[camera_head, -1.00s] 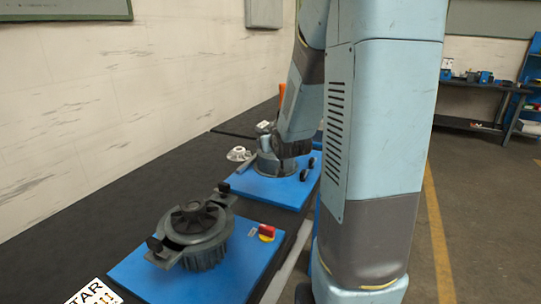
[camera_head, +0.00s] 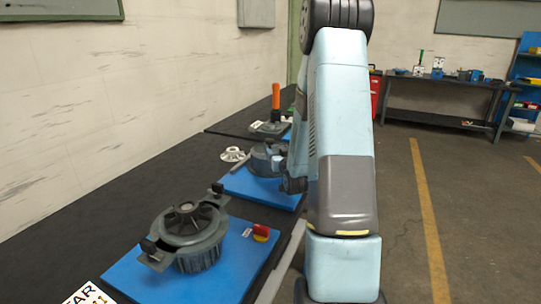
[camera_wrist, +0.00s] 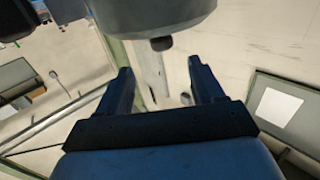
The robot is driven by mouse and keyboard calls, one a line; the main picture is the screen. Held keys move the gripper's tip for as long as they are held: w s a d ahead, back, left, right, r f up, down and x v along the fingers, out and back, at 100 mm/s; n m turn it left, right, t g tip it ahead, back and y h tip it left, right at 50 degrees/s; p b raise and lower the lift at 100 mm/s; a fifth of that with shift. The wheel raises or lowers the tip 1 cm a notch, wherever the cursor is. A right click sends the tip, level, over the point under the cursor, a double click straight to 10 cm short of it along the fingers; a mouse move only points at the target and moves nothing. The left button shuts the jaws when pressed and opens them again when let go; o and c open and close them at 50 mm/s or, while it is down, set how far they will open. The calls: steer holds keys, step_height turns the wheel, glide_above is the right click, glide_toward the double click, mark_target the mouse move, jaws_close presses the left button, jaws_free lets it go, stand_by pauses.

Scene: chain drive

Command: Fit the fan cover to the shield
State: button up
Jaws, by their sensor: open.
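A dark grey ribbed housing (camera_head: 196,252) with two clamp-like arms stands on the near blue board in the head view. A round finned part (camera_head: 190,218) with a grey hub sits on top of it. I cannot tell for sure which of these is the fan cover or the shield. A second dark round housing (camera_head: 262,160) stands on the far blue board, partly hidden by my arm. My gripper (camera_wrist: 160,66) shows in the wrist view, open, with nothing between its fingers. It is not visible in the head view, so its distance from the parts cannot be told.
A pale flanged piece (camera_head: 232,154) lies beside the far blue board (camera_head: 240,184). An orange-handled tool (camera_head: 275,98) stands farther back. A wall borders the left side; open floor (camera_head: 465,215) lies right.

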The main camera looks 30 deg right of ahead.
mark_target(271, 143)
steer(key=x, duration=1)
steer(key=shift+w+a+f, duration=0.1)
steer(key=shift+w, duration=0.2)
jaws_close()
stand_by(0.4)
